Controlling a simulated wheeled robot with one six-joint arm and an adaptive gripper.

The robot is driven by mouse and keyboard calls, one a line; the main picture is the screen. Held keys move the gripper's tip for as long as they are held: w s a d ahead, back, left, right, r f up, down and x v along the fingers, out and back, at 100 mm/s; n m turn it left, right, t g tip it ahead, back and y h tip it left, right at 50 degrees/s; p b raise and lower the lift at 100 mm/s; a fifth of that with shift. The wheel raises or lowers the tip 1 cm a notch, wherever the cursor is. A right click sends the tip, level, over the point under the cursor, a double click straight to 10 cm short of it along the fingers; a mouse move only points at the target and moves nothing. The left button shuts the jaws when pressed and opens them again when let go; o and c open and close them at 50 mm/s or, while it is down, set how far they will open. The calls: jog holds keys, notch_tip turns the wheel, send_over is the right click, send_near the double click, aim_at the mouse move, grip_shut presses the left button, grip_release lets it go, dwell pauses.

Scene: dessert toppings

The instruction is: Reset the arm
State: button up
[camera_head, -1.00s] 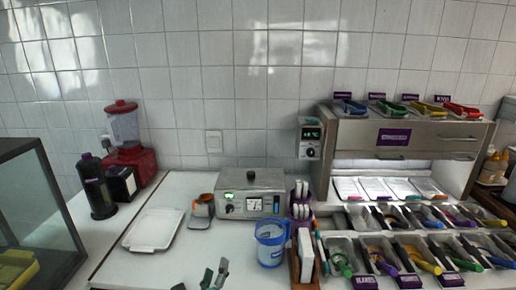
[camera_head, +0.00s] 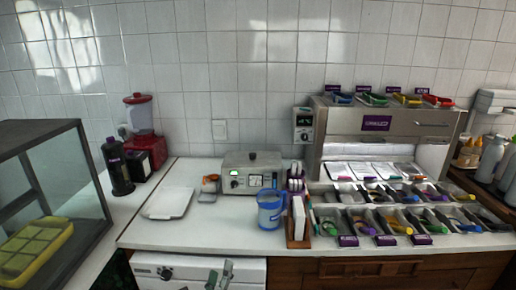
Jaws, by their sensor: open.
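My gripper (camera_head: 219,273) shows at the bottom edge of the head view. Its two fingertips are apart, with nothing seen between them. It appears in front of a white panel with a dark knob (camera_head: 165,273), below the counter's front edge in the picture. The rest of my arm is mostly out of the frame.
The white counter (camera_head: 200,235) holds a white tray (camera_head: 168,203), a steel appliance (camera_head: 250,178), a blue jug (camera_head: 270,211) and a wooden holder (camera_head: 299,240). Topping trays (camera_head: 350,222) with tongs are right. A glass case (camera_head: 60,170) stands left. The front counter strip is clear.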

jog(key=s+d+f+n+t, duration=0.1)
jog(key=s+d+f+n, duration=0.1)
jog(key=s+d+n, duration=0.4)
jog(key=s+d+f+n, duration=0.1)
jog(key=s+d+f, duration=0.1)
jog(key=s+d, duration=0.65)
jog(key=s+d+f+n+t, duration=0.1)
jog(key=s+d+f+n, duration=0.1)
jog(key=s+d+n, duration=0.5)
jog(key=s+d+r+n+g, duration=0.1)
jog(key=s+n, duration=0.3)
jog(key=s, duration=0.5)
jog(key=s+d+r+n+g, duration=0.1)
jog(key=s+d+n, duration=0.3)
jog(key=s, duration=0.6)
jog(key=s+d+r+n+g+y, duration=0.1)
jog(key=s+d+n+g, duration=0.1)
jog(key=s+n, duration=0.3)
jog(key=s+g, duration=0.1)
jog(key=s, duration=0.3)
jog(key=shift+s+d, duration=0.25)
jog(key=shift+s, duration=0.05)
jog(key=shift+r, duration=0.1)
